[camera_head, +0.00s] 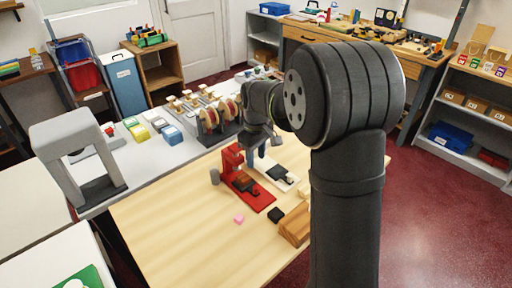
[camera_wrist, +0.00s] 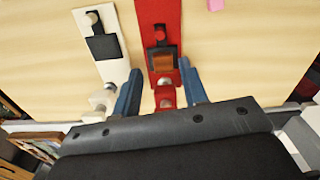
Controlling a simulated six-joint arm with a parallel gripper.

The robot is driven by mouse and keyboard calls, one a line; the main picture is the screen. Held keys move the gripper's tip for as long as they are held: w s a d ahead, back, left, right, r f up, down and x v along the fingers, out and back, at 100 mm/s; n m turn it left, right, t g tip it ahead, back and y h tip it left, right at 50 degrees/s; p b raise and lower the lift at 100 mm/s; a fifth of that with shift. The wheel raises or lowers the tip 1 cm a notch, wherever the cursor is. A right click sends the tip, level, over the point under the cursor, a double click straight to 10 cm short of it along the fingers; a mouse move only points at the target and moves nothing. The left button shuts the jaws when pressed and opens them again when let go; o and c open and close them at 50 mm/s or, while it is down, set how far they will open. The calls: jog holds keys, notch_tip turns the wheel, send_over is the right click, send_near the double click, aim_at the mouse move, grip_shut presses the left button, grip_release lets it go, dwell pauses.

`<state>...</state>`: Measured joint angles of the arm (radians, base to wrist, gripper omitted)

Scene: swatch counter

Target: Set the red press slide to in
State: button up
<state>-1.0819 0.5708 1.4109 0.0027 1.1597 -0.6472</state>
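The red press (camera_head: 245,184) stands on the wooden table, with a long red base, an upright red body and a dark sliding part (camera_head: 249,187). In the head view my gripper (camera_head: 256,155) is just behind the press; contact cannot be told.
A white press (camera_head: 283,177) with a black slide (camera_wrist: 103,46) lies beside the red one. A pink piece (camera_head: 239,219), a black block (camera_head: 276,215) and wooden blocks (camera_head: 295,224) lie in front. Spools (camera_head: 212,120) stand behind. The table's left front is clear.

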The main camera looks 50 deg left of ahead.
jog(key=shift+r, duration=1.75)
jog(key=shift+d, duration=0.15)
jog(key=y, duration=0.4)
send_near(256, 187)
jog(key=shift+g, duration=0.3)
jog(key=x, duration=0.9)
jog(key=shift+w+d, duration=0.2)
grip_shut()
jog(key=shift+a, duration=0.1)
